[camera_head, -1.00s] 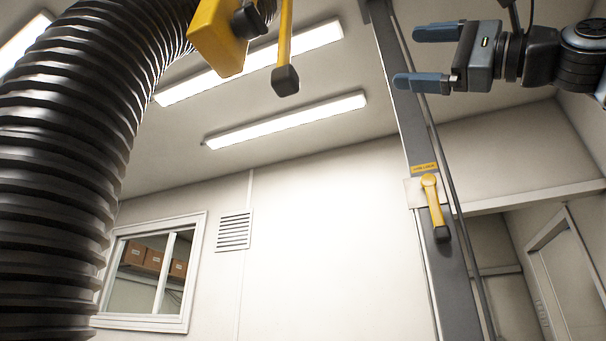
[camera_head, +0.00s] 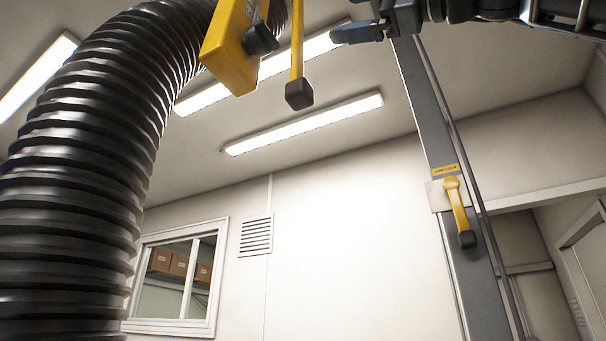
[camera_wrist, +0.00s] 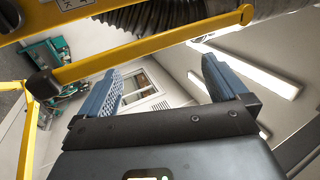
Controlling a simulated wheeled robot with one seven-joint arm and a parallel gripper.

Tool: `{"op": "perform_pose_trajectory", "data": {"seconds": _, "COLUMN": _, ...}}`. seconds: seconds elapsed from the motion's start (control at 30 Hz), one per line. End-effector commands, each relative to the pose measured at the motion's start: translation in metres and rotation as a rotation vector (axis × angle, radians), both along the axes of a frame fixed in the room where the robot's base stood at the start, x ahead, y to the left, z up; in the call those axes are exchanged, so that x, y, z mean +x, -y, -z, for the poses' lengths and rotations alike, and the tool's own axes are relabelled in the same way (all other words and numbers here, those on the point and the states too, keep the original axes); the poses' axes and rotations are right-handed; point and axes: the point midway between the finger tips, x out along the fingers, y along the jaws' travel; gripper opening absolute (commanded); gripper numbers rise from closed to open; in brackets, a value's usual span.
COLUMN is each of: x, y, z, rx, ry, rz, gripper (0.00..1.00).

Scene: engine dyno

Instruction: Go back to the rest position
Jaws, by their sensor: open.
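My gripper (camera_wrist: 158,90) shows in the wrist view with its two blue fingers wide apart and nothing between them. In the head view only one blue finger (camera_head: 357,33) and part of the gripper body show at the top edge; the other finger is out of frame. A yellow bar with a black knob (camera_head: 298,92) hangs to the left of the finger, apart from it in the picture. In the wrist view a yellow bar (camera_wrist: 150,47) crosses above the fingers.
A thick black ribbed hose (camera_head: 75,200) fills the left side. A yellow housing (camera_head: 230,50) hangs near its top. A grey post (camera_head: 440,140) with a yellow lever (camera_head: 457,205) stands at right. The wall between hose and post is bare except for a window (camera_head: 178,275) and vent (camera_head: 256,235).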

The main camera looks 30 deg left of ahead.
Motion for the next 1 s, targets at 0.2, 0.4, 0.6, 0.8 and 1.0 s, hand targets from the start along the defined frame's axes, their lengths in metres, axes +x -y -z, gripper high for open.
{"op": "perform_pose_trajectory", "data": {"seconds": 0.2, "x": 0.001, "y": -0.007, "z": -0.003, "rx": 0.0, "ry": -0.001, "rz": 0.001, "gripper": 1.0}}
{"op": "perform_pose_trajectory", "data": {"seconds": 0.4, "x": 0.001, "y": -0.006, "z": -0.002, "rx": 0.001, "ry": 0.0, "rz": 0.0, "gripper": 1.0}}
{"op": "perform_pose_trajectory", "data": {"seconds": 0.6, "x": 0.001, "y": -0.006, "z": -0.002, "rx": 0.001, "ry": 0.0, "rz": 0.001, "gripper": 1.0}}
{"op": "perform_pose_trajectory", "data": {"seconds": 0.8, "x": 0.001, "y": -0.006, "z": -0.002, "rx": 0.001, "ry": 0.0, "rz": 0.001, "gripper": 1.0}}
{"op": "perform_pose_trajectory", "data": {"seconds": 1.0, "x": 0.001, "y": 0.008, "z": 0.006, "rx": 0.001, "ry": -0.001, "rz": 0.002, "gripper": 1.0}}
